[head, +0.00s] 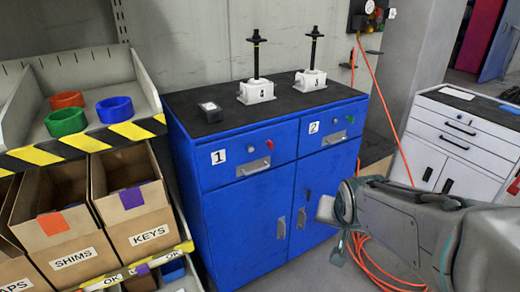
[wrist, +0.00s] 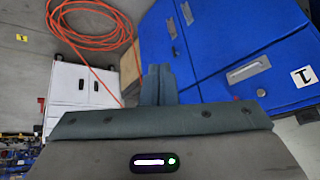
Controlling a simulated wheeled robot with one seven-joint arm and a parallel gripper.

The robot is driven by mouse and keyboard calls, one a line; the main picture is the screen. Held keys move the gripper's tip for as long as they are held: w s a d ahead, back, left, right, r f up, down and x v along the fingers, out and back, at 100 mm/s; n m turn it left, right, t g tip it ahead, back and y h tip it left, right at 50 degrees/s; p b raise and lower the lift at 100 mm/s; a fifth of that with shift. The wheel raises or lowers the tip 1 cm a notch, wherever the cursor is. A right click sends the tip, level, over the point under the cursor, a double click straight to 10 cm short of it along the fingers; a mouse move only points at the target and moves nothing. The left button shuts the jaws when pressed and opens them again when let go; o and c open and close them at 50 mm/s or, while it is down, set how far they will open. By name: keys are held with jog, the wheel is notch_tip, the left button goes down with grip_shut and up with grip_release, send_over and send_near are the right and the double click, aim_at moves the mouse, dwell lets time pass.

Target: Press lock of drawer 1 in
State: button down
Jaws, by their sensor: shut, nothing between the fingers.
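The blue cabinet (head: 250,215) has two drawers side by side at its top. Drawer 1 (head: 232,170) is on the left, with a white "1" label, a metal handle and a small round lock (head: 250,149). A red spot (head: 269,143) is to the right of the lock. Drawer 1 looks closed. In the wrist view the cabinet is upside down, and the lock (wrist: 261,92) shows near the red spot and the "1" label (wrist: 303,76). My gripper (wrist: 157,72) is shut and empty.
Drawer 2 (head: 330,140) has a green spot. Two screw jacks (head: 256,88) and a dark box (head: 210,111) stand on the cabinet top. A shelf with cardboard bins (head: 136,205) is close on the left. An orange hose (wrist: 95,30) lies on the floor at right.

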aim_at(251, 150)
jog(key=w+a+f+m+t+y+b, duration=0.3)
jog(key=w+a, duration=0.4)
jog(key=w, duration=0.3)
jog(key=w+a+f+m+t+y+b, duration=0.4)
jog(key=w+a+m+t+y+b, duration=0.2)
jog(key=w, duration=0.5)
jog(key=shift+a+t+y+b, duration=0.3)
jog(key=shift+a+t+y, duration=0.3)
jog(key=shift+t, duration=0.1)
jog(key=shift+f, duration=0.1)
jog(key=x, duration=1.3)
jog(key=shift+w+a, duration=0.15)
jog(key=shift+w, duration=0.35)
